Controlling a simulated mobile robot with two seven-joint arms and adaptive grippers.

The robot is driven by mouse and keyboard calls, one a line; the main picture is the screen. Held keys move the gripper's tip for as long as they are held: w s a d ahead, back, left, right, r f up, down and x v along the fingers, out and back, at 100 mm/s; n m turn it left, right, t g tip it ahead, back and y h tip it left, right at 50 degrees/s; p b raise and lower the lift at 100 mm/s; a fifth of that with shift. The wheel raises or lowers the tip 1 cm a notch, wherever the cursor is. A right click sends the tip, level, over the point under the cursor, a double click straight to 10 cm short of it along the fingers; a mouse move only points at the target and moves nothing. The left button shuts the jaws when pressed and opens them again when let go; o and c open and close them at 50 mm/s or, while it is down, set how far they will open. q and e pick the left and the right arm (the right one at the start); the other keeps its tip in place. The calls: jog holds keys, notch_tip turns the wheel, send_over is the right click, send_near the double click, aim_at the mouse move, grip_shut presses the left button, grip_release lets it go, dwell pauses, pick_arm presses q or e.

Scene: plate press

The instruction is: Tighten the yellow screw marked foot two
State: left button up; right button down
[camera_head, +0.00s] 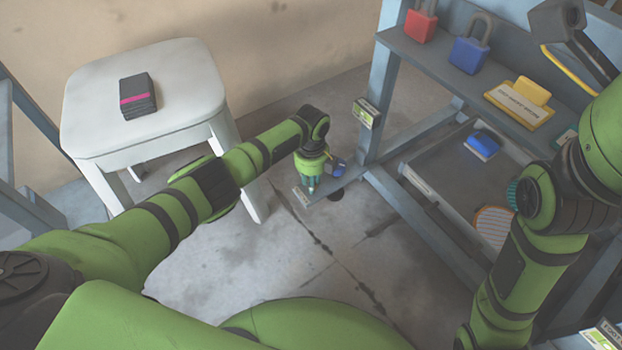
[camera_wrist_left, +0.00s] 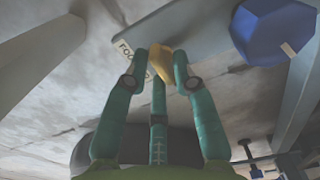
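The yellow screw (camera_wrist_left: 162,62) shows in the left wrist view, between the fingertips of my left gripper (camera_wrist_left: 160,66). The teal fingers bend in around it and appear to touch it. A white label (camera_wrist_left: 128,48) beside it begins with "FOO"; the rest is hidden by a finger. In the head view my left gripper (camera_head: 311,184) points down at a grey foot plate (camera_head: 330,186) by the frame's front leg, and it hides the screw there. My right arm shows at the right; its gripper is out of view.
A blue block-like part (camera_wrist_left: 270,32) sits on the plate close to the fingers. The grey frame (camera_head: 375,90) stands behind, with a red padlock (camera_head: 421,24) and a blue padlock (camera_head: 468,54) on its shelf. A white stool (camera_head: 180,75) stands left of my arm.

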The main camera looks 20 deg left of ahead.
dwell(0.3)
pick_arm(q)
jog(key=shift+r, duration=0.2)
notch_tip(320, 180, up, 12)
jog(key=shift+f, duration=0.15)
jog(key=shift+f, duration=0.1)
dwell(0.5)
